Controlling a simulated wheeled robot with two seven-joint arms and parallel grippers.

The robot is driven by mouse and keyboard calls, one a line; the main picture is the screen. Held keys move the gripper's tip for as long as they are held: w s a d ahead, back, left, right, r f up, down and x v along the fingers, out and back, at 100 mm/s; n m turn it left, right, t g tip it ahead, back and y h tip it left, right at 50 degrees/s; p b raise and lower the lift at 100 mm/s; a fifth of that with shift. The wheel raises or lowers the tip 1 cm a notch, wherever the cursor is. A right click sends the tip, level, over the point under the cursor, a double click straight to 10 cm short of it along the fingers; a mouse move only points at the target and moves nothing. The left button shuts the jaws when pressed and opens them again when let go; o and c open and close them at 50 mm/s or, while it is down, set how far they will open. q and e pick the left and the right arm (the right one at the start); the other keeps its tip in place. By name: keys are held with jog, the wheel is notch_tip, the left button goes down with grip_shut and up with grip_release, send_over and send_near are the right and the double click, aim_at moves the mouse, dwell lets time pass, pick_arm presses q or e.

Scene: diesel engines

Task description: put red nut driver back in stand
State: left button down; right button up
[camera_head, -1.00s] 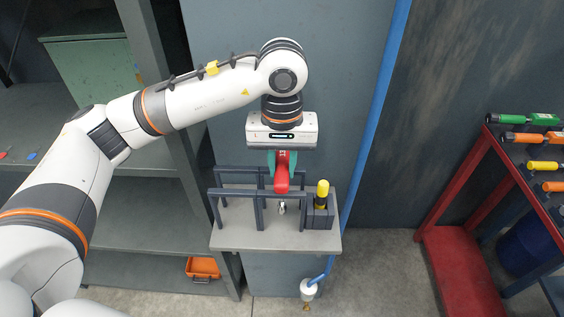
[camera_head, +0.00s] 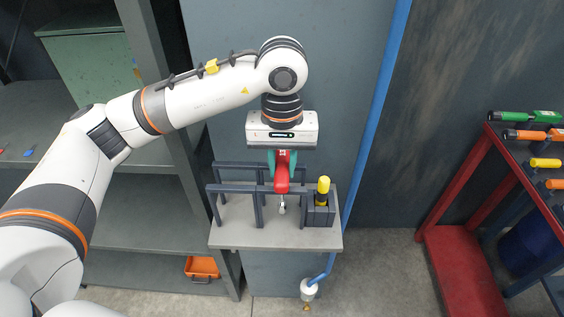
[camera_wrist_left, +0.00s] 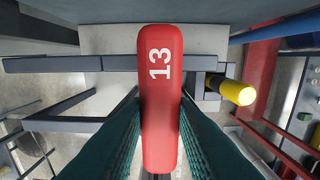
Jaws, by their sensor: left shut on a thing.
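The red nut driver (camera_head: 282,183) is held by my left gripper (camera_head: 284,160), whose teal fingers are shut on its handle. In the left wrist view the red handle, marked 13 (camera_wrist_left: 160,98), lies between the two fingers (camera_wrist_left: 160,135). Its metal tip (camera_head: 282,209) shows below the handle in the head view. The dark grey stand (camera_head: 232,190), a frame of rails and posts, stands on a small light shelf (camera_head: 277,242). The driver is at the stand's right-hand bay; I cannot tell whether it touches a rail. My right gripper is not in view.
A yellow-handled tool (camera_head: 323,187) stands upright in a dark block (camera_head: 319,213) right of the driver. A blue pipe (camera_head: 375,125) runs close by on the right. A red-framed rack (camera_head: 480,180) with several coloured tools is farther right.

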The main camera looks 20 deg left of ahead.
aim_at(282, 166)
pick_arm(q)
jog(key=shift+f, duration=0.1)
dwell(0.3)
jog(key=c, duration=1.1)
grip_release()
jog(key=shift+o, duration=0.4)
jog(key=shift+o, duration=1.3)
jog(key=shift+r, duration=0.2)
jog(key=shift+r+p, duration=0.4)
jog(key=shift+r, duration=1.1)
jog(key=shift+r, duration=0.15)
